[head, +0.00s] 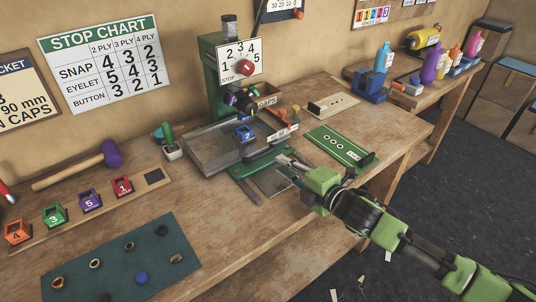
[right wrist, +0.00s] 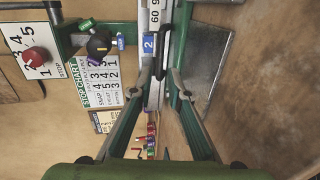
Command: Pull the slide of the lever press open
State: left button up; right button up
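The lever press stands against the wall, with a green column (head: 213,75), a numbered stop dial (head: 240,62) with a red knob, and a grey bed. Its green base with a metal slide part (head: 262,168) juts toward the table's front edge. A blue block marked 2 (head: 244,133) sits at the press; it also shows in the right wrist view (right wrist: 148,43). My right gripper (head: 287,166) is at the front of the press, its fingers apart near the slide. In the right wrist view, the fingertips (right wrist: 167,72) point at the press's metal strip; contact is unclear. My left gripper is out of view.
A green plate (head: 338,148) lies right of the press. Numbered blocks (head: 88,200) and a mallet (head: 85,165) are on the left, with a dark mat (head: 120,268) of rings in front. Bottles (head: 384,58) stand on a far bench. Bare tabletop (head: 225,235) lies front centre.

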aim_at(265, 154)
jog(key=x, duration=0.6)
jog(key=shift+p+x, duration=0.3)
jog(key=shift+x, duration=0.55)
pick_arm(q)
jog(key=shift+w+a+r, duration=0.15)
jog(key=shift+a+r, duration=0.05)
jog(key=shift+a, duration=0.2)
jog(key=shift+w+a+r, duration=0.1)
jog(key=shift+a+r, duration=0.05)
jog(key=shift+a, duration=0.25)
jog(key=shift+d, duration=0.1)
pick_arm(e)
jog(key=shift+s, duration=0.1)
grip_shut()
